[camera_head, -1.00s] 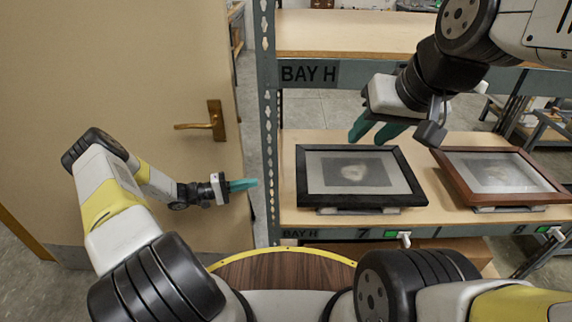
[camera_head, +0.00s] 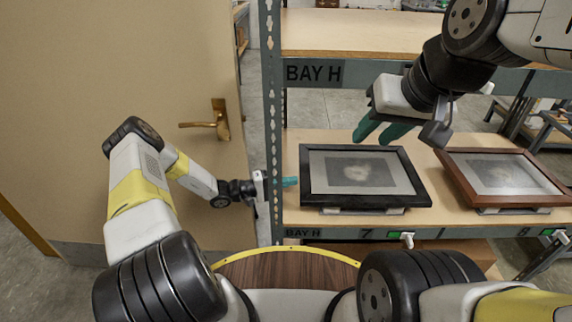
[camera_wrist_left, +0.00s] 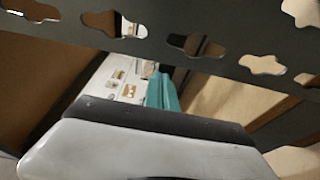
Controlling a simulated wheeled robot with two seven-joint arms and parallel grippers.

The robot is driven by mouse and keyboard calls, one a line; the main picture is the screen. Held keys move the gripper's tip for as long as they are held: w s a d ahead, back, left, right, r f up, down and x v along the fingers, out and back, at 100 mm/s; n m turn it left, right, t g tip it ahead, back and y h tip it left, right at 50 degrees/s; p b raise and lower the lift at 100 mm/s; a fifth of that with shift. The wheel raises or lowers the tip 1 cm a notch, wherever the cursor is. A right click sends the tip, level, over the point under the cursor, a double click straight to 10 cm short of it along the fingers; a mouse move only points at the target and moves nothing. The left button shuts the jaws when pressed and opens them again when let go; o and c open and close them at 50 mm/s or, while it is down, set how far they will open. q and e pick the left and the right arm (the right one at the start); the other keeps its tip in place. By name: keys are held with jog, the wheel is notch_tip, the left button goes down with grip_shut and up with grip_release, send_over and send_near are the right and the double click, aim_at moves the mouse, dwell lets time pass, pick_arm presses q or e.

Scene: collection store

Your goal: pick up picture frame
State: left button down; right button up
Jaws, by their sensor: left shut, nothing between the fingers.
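A black picture frame (camera_head: 315,197) with a grey mat and a dark portrait lies on the shelf of bay H above label 7, propped on a low support. A brown wooden picture frame (camera_head: 459,183) lies to its right above label 8. My left gripper (camera_head: 291,182) is shut and empty, at the shelf's left post, with its fingertips close to the black frame's left edge; I cannot tell whether they touch. Its teal fingers show together in the left wrist view (camera_wrist_left: 162,92). My right gripper (camera_head: 380,129) is open and empty above the black frame's far edge.
The perforated steel post (camera_head: 270,110) stands right at my left gripper and crosses the left wrist view (camera_wrist_left: 220,62). An upper shelf (camera_head: 350,35) hangs over the frames. A door (camera_head: 120,70) with a brass handle (camera_head: 218,121) is on the left.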

pick_arm(q)
jog(key=shift+s+d, duration=0.35)
jog(key=shift+d, duration=0.25)
jog(key=shift+s+d, duration=0.3)
jog(key=shift+d, duration=0.3)
